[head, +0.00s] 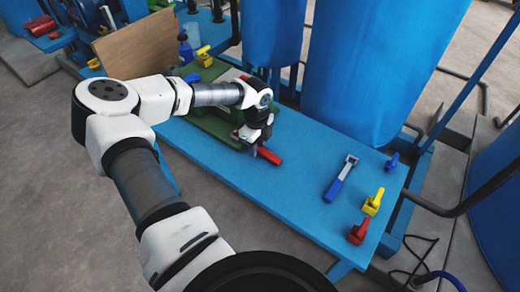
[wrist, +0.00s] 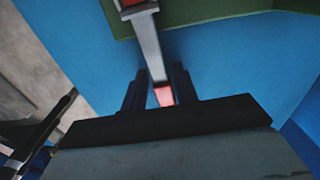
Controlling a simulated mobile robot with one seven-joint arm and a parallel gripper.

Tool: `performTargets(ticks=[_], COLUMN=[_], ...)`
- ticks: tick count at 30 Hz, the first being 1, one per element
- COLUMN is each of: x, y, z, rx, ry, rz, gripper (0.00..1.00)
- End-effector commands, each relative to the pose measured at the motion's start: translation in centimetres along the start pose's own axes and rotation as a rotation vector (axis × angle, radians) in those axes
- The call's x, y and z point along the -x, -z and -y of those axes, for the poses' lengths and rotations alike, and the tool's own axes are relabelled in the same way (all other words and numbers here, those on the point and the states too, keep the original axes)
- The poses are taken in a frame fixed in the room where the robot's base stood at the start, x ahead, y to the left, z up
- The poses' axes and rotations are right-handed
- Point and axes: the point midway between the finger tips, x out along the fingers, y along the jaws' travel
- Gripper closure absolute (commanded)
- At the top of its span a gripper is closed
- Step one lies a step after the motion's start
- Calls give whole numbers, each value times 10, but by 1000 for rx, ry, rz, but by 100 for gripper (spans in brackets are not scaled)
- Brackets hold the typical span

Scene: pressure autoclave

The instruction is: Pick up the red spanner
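The red spanner (head: 269,156) lies on the blue bench, with its red handle end showing just right of my gripper (head: 255,146) in the head view. My gripper hides its middle there. In the wrist view, the spanner's grey shaft (wrist: 150,48) runs up from between my fingers (wrist: 160,70) to its head near the green edge. A bit of the red handle (wrist: 163,96) shows between the fingers. The fingers stand apart on either side of it. A gap shows at the left finger; the right finger is very close, and I cannot tell whether it touches.
A green base (head: 214,124) sits beside the spanner's head. A blue spanner (head: 341,180), a yellow clamp-like piece (head: 373,202) and a red one (head: 358,231) lie to the right on the blue bench (head: 300,208). Large blue tanks (head: 375,70) stand behind.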

Motion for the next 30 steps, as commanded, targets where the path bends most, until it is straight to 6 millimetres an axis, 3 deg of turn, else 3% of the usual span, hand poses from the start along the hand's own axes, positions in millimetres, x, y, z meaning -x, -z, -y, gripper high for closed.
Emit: performTargets(ticks=[1,6,20,26,30], x=[0,0,10,44,83], y=[0,0,-1,-1,-2], z=[0,0,0,1,0], rx=[0,0,2,1,2], ry=[0,0,1,3,3], rz=[0,0,1,4,5], gripper=[78,100,100,100,100])
